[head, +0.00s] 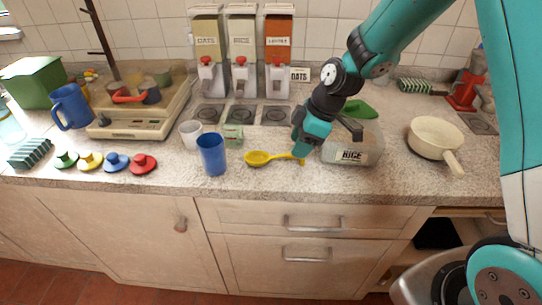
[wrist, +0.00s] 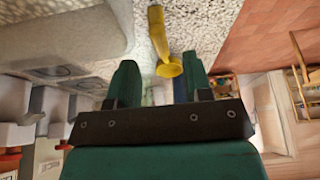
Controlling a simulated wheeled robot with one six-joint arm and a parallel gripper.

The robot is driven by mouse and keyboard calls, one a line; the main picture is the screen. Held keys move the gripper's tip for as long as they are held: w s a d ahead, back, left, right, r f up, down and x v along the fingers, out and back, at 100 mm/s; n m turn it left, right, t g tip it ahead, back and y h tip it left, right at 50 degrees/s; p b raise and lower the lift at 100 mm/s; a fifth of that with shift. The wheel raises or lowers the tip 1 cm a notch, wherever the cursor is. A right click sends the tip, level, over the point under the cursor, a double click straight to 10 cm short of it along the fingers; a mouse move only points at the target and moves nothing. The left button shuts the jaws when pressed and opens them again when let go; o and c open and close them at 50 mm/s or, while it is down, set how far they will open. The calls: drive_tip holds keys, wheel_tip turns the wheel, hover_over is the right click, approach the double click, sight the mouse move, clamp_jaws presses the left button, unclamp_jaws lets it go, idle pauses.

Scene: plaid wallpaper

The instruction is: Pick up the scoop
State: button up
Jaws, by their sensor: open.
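The yellow scoop (head: 262,158) lies on the speckled counter, its bowl to the left and its handle running right to beneath my gripper (head: 301,149). My gripper is open and empty, just above the handle end. I cannot tell how far the fingers are above the handle. One finger is mostly hidden in the head view.
A blue cup (head: 212,155) stands left of the scoop. A clear container labelled RICE (head: 352,154) stands close to the right of my gripper. A cream saucepan (head: 436,138) is farther right. Dispensers (head: 242,55) stand behind. The counter's front edge is close.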

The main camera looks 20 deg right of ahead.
drive_tip(key=x, duration=0.3)
drive_tip(key=shift+s+a+f, duration=0.1)
drive_tip(key=shift+f, duration=0.05)
drive_tip(key=shift+c, duration=0.4)
clamp_jaws()
wheel_tip(320, 180, up, 20)
drive_tip(key=shift+b, duration=0.4)
